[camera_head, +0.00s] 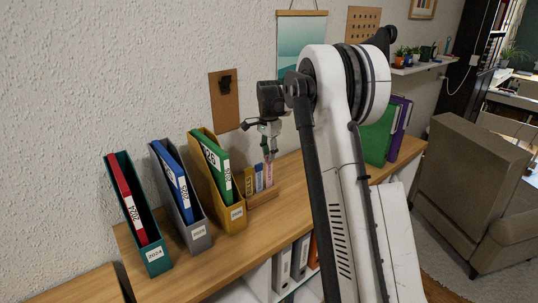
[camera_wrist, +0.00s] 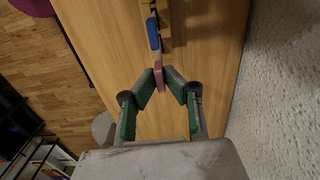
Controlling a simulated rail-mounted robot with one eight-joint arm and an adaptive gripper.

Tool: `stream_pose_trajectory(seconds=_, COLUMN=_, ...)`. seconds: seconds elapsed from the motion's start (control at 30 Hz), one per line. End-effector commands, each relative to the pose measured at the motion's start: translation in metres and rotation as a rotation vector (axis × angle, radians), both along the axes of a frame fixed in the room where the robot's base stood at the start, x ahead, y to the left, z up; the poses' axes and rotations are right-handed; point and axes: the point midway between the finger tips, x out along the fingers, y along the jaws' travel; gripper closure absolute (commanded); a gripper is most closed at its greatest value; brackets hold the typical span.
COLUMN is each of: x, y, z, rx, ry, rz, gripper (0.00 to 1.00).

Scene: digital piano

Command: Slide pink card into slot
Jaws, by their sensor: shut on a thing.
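The pink card (camera_head: 269,173) stands upright at the right end of a small wooden holder (camera_head: 264,198) on the wooden cabinet top. My gripper (camera_head: 269,156) is above it, pointing down, shut on the card's upper part. In the wrist view the pink card (camera_wrist: 160,76) shows edge-on between the fingertips (camera_wrist: 163,71). A blue card (camera_head: 259,179) and a yellow card (camera_head: 249,182) stand in the holder to its left. The blue card (camera_wrist: 153,34) also shows in the wrist view. Whether the pink card's lower edge is inside a slot cannot be told.
Teal (camera_head: 152,256), grey (camera_head: 198,236) and yellow (camera_head: 232,213) file boxes with binders stand to the left. Green (camera_head: 377,140) and purple (camera_head: 401,127) binders stand to the right, behind my arm. The wall (camera_head: 90,70) is close behind the cabinet top.

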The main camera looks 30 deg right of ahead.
Motion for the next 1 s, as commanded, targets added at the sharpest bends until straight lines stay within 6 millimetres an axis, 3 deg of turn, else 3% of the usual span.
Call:
stream_pose_trajectory(seconds=0.87, x=0.0000, y=0.0000, z=-0.0082, rx=0.000, ry=0.000, rz=0.000, gripper=1.00)
stream_pose_trajectory(seconds=0.9, x=0.0000, y=0.0000, z=-0.0082, rx=0.000, ry=0.000, rz=0.000, gripper=0.91)
stream_pose_trajectory(seconds=1.0, x=0.0000, y=0.0000, z=-0.0081, rx=0.000, ry=0.000, rz=0.000, gripper=0.78)
